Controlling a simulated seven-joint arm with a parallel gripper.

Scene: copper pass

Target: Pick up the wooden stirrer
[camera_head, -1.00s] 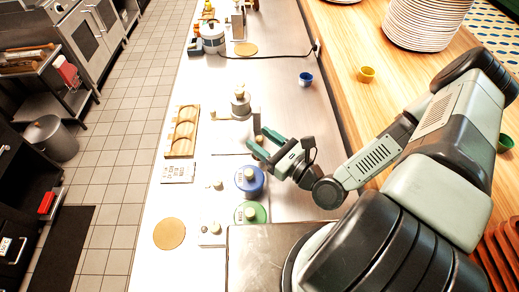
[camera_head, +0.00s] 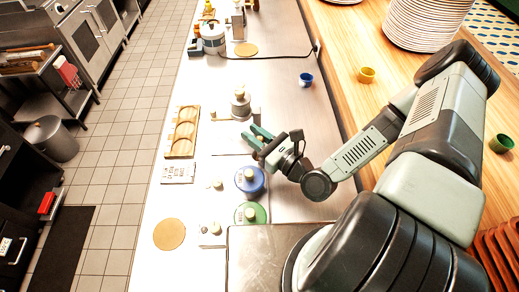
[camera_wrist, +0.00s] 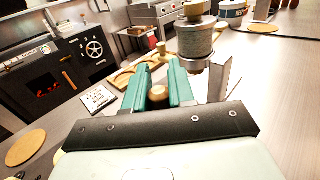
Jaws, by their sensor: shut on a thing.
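My gripper (camera_head: 252,134) is over the steel counter with its two green fingers close together. In the wrist view, the fingers (camera_wrist: 161,70) are shut on a wooden piece with a round pale end, which I take to be the wooden stirrer (camera_wrist: 158,92). Most of its length is hidden between the fingers, and I cannot tell whether it touches the counter. In the head view the fingers hide it. A second small wooden knob (camera_wrist: 161,48) shows just beyond the fingertips in the wrist view.
A jar-like metal device (camera_head: 240,105) stands just beyond the fingertips. A wooden tray with round hollows (camera_head: 183,132) and a printed card (camera_head: 178,173) lie to the left.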

